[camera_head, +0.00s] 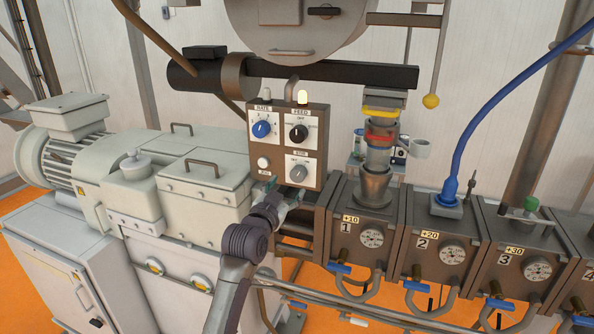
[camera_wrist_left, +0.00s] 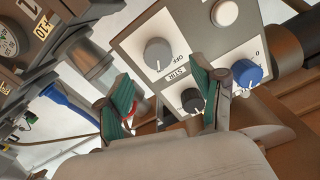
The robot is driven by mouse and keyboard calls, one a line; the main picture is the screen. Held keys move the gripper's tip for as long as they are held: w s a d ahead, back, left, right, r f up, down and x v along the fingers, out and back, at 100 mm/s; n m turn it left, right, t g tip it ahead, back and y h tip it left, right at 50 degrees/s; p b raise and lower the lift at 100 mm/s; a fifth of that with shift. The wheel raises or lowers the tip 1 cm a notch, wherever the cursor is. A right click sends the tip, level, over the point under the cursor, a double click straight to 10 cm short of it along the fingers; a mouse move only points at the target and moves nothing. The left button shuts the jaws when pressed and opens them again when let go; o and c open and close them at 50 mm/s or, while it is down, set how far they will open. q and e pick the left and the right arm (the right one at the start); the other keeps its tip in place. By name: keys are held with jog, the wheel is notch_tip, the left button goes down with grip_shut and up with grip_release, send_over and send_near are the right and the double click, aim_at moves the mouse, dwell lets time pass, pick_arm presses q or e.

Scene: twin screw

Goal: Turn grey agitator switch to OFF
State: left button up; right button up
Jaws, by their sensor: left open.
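The grey agitator switch (camera_head: 299,173) is a round knob on a white plate marked STIR, at the lower right of the brown control panel (camera_head: 318,145). My left gripper (camera_head: 277,189) is at the panel's lower edge, below and left of the knob. Its teal fingers (camera_wrist_left: 162,74) are spread and hold nothing. My right gripper is not in view.
The panel also has a blue RATE knob (camera_head: 261,129), a black FEED knob (camera_head: 299,132) and a white button (camera_head: 264,163) close to my left gripper. Brown heater blocks (camera_head: 338,250) with gauges stand at right. A pale motor housing (camera_head: 205,195) stands at left.

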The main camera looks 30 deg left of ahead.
aim_at(296, 177)
pick_arm(q)
jog(key=x, duration=0.2)
jog(key=p+x, duration=0.1)
jog(key=x, duration=0.1)
jog(key=p+x, duration=0.1)
jog(key=x, duration=0.1)
jog(key=shift+w+d+r, duration=0.1)
jog(key=shift+w+d, duration=0.05)
jog(key=shift+d, duration=0.1)
jog(key=shift+w+a, duration=0.2)
jog(key=shift+w, duration=0.35)
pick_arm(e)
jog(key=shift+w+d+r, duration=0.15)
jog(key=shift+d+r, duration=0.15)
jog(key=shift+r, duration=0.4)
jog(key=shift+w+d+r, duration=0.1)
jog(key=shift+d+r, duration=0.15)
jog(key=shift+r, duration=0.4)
pick_arm(q)
jog(key=shift+c, duration=0.3)
jog(key=c, duration=1.1)
